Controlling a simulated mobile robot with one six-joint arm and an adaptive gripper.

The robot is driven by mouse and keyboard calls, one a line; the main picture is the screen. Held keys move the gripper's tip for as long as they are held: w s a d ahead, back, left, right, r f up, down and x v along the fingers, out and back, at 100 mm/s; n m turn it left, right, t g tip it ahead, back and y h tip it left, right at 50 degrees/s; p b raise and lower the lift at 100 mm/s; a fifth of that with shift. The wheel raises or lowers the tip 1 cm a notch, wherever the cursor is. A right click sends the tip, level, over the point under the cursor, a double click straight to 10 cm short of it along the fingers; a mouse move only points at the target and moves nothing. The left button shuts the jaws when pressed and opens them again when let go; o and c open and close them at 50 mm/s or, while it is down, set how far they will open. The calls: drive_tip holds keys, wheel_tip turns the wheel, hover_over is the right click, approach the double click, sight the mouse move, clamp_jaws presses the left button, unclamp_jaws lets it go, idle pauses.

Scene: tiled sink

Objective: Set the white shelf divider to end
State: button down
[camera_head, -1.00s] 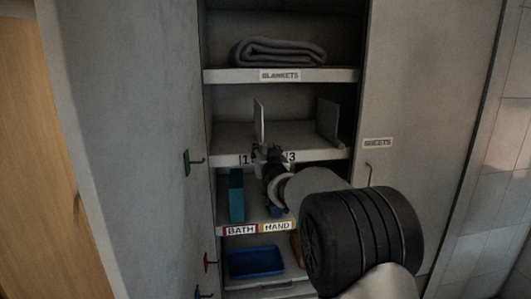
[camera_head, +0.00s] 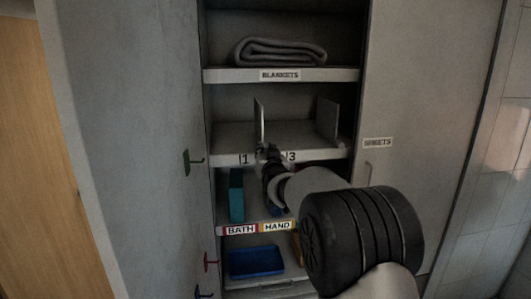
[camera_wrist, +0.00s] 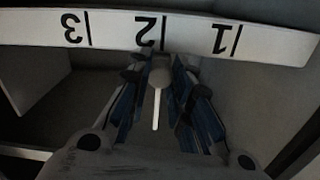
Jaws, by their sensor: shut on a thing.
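The white shelf divider (camera_head: 260,121) stands upright on the middle shelf (camera_head: 230,137), above and behind my gripper. My gripper (camera_head: 268,153) is at the shelf's front edge, between the marks 1 and 3, and covers the mark 2 in the head view. In the wrist view, the fingers (camera_wrist: 160,88) are shut around a small pale knob with a thin white stem (camera_wrist: 156,112), which looks like part of the divider. The join between knob and divider is hidden. The wrist view shows the marks 3, 2 and 1 upside down on the edge strip (camera_wrist: 190,33).
A second, greyer upright panel (camera_head: 328,118) stands at the shelf's right. A folded blanket (camera_head: 280,52) lies on the shelf above. Below are a teal box (camera_head: 236,196) and a blue tray (camera_head: 256,262). Hooks stick out from the left panel (camera_head: 192,160). The shelf between the two panels looks clear.

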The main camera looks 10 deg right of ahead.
drive_tip(key=a+p, duration=0.2)
drive_tip(key=a, duration=1)
drive_tip(key=shift+a+p, duration=0.2)
drive_tip(key=shift+p, duration=0.1)
drive_tip(key=c, duration=1.4)
unclamp_jaws()
drive_tip(key=shift+d, duration=0.1)
drive_tip(key=s, duration=1.2)
